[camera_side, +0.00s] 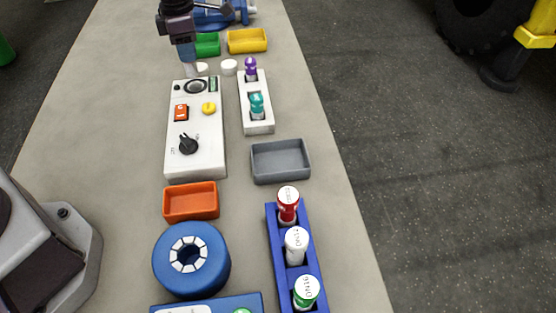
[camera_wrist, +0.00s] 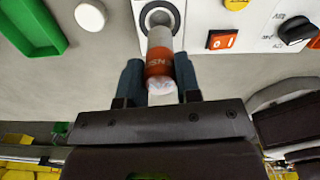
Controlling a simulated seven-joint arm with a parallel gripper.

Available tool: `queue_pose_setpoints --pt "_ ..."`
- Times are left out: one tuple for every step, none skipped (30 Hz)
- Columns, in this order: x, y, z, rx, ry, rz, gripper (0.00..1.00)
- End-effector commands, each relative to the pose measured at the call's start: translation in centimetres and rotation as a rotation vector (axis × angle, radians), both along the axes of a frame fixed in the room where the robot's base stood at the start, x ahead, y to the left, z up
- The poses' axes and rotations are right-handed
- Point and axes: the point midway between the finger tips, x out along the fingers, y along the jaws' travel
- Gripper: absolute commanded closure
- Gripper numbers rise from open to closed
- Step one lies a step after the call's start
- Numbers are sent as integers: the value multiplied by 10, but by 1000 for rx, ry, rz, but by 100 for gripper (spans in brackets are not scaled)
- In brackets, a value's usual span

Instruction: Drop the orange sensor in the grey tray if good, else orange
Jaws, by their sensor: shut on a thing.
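My gripper (camera_wrist: 158,80) is shut on the orange sensor (camera_wrist: 158,65), a cylinder with a white upper part and an orange band with lettering. In the wrist view the sensor's far end overlaps the round port (camera_wrist: 160,18) of the white test box; I cannot tell whether it touches. In the side view my gripper (camera_side: 190,62) is above the far end of the white test box (camera_side: 208,155), and the sensor is mostly hidden. A small green display (camera_side: 213,84) beside the port is unreadable. The grey tray (camera_side: 281,175) and the orange tray (camera_side: 191,215) are empty.
The test box has a red switch (camera_side: 181,113), yellow button (camera_side: 209,108) and black knob (camera_side: 188,144). A white rack (camera_side: 258,127) and a blue rack (camera_side: 274,225) hold coloured cylinders. Green (camera_side: 208,48) and yellow (camera_side: 247,46) trays, white discs (camera_side: 229,67) and a blue ring (camera_side: 178,285) stand around.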

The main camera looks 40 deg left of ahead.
Motion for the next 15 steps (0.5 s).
queue_pose_setpoints --pt "0 0 0 0 0 0 95" --pt "0 0 0 0 -1 0 95" --pt "0 0 1 0 -1 0 95" --pt "0 0 1 0 -1 0 95" --pt "0 0 3 0 -1 0 95" --pt "1 0 5 1 -2 0 95" --pt "1 0 8 1 -3 0 95" --pt "1 0 12 1 -5 0 95" --pt "1 0 18 2 -5 0 95" --pt "1 0 24 1 -5 0 95" --pt "1 0 30 2 -6 -1 95" --pt "1 0 35 1 -5 -1 95" --pt "1 0 39 1 -5 -1 95" --pt "1 0 45 1 -5 -1 95" --pt "1 0 52 1 -5 -1 95"
